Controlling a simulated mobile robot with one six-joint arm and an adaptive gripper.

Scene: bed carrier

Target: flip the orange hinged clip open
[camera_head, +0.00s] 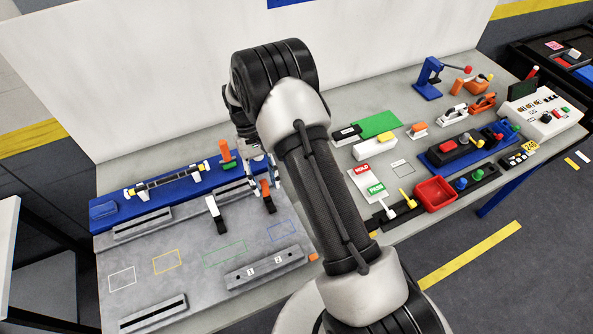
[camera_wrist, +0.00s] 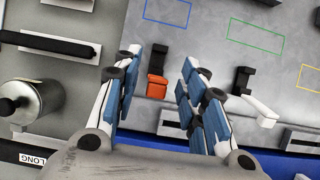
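The orange hinged clip (camera_head: 265,187) has an orange flap and a black base on the grey fixture plate, right beside my gripper (camera_head: 258,168) in the head view. In the wrist view, the clip's orange flap (camera_wrist: 157,86) shows between my two fingers, with its black part extending toward the top of the picture. My gripper (camera_wrist: 160,62) is open, with blue-padded fingers on either side of the clip and gaps visible on both sides. Nothing is held. My arm hides part of the area around the clip in the head view.
A white hinged clip (camera_head: 212,207) with a black base stands left of the orange one. A blue rail (camera_head: 110,208) with a dark bar and an orange-and-green clamp (camera_head: 226,155) lies behind. A slotted grey block (camera_head: 265,269) is in front. Outlined areas of the plate are empty.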

